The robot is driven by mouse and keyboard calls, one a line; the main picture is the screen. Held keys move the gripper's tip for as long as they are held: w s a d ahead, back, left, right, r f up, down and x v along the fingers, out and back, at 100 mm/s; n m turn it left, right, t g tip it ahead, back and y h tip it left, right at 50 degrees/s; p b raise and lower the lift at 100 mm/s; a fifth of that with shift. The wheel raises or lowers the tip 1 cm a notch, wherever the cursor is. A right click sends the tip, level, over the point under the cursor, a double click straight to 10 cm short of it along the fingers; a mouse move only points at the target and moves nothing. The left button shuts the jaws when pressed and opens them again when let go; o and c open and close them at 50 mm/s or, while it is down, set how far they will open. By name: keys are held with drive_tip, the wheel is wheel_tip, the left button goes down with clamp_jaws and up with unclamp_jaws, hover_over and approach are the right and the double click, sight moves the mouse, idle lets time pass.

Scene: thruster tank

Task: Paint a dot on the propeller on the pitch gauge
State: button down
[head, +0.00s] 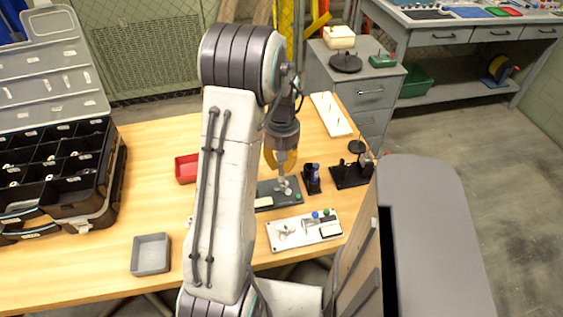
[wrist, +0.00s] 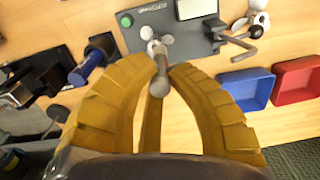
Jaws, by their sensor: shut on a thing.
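The pitch gauge is a dark grey plate (head: 266,188) on the wooden table, with a pale label and a green button; it also shows at the top of the wrist view (wrist: 190,32). A small pale propeller (wrist: 146,36) sits on it, near the green button; in the head view it is small beneath my gripper. My gripper (wrist: 166,72) has its yellow fingers shut on a slim grey pen-like tool (wrist: 159,84). The tool's far end overlaps the propeller's hub in the wrist view; I cannot tell whether they touch. My gripper (head: 284,172) hangs over the gauge.
A black holder with a blue-capped item (head: 314,178) stands just right of the gauge. A white board (head: 276,240) with another propeller and knobs lies in front. A red tray (head: 186,169), a blue tray (wrist: 247,90) and a grey tray (head: 150,254) are on the table.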

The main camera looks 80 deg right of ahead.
idle(0.4)
drive_tip(key=shift+r+p, duration=1.95)
drive_tip(key=shift+r, duration=0.55)
